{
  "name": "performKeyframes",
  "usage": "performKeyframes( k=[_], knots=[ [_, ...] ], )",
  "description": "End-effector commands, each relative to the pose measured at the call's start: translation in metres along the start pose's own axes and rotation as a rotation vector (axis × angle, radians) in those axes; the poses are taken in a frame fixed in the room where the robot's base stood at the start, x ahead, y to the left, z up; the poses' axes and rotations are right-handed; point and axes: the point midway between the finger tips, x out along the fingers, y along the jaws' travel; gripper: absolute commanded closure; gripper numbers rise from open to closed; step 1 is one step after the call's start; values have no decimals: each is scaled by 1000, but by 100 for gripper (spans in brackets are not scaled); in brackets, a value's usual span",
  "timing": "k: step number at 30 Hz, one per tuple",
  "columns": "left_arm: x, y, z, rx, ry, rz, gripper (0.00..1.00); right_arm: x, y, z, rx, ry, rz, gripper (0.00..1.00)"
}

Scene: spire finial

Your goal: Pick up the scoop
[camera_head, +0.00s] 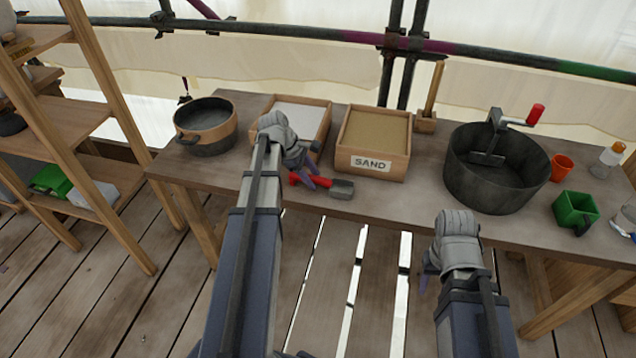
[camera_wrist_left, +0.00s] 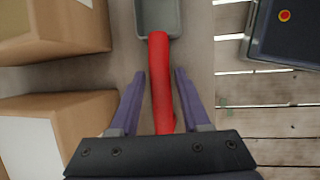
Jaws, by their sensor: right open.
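The scoop has a red handle (camera_wrist_left: 162,85) and a grey metal pan (camera_wrist_left: 158,15). In the head view the scoop's pan (camera_head: 342,188) lies on the table near the front edge, in front of the sand box. My left gripper (camera_head: 310,183) is over the red handle; in the left wrist view its two purple fingers (camera_wrist_left: 157,80) stand apart on either side of the handle, with a gap on both sides. My right gripper (camera_head: 424,284) hangs in front of the table, away from the scoop; its fingers are mostly hidden by the wrist.
A wooden box labelled SAND (camera_head: 374,138) and a box of white material (camera_head: 305,112) stand behind the scoop. A pot (camera_head: 207,128) is at left. A large mixing drum (camera_head: 490,185), a green mug (camera_head: 574,209) and an orange cup (camera_head: 562,167) are at right.

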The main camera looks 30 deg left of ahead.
Motion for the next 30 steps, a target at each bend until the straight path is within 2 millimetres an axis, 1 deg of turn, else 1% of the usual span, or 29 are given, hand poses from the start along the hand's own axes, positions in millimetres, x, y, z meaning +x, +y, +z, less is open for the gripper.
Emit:
performKeyframes(
  k=[1,9,12,30],
  knots=[
    [0,0,0,0,0,0,60,0,0,0,0,0,0,50],
    [0,0,0,0,0,0,90,0,0,0,0,0,0,50],
    [0,0,0,0,0,0,100,0,0,0,0,0,0,50],
    [-2,0,1,0,0,0,100,-2,0,0,0,0,0,50]
  ],
)
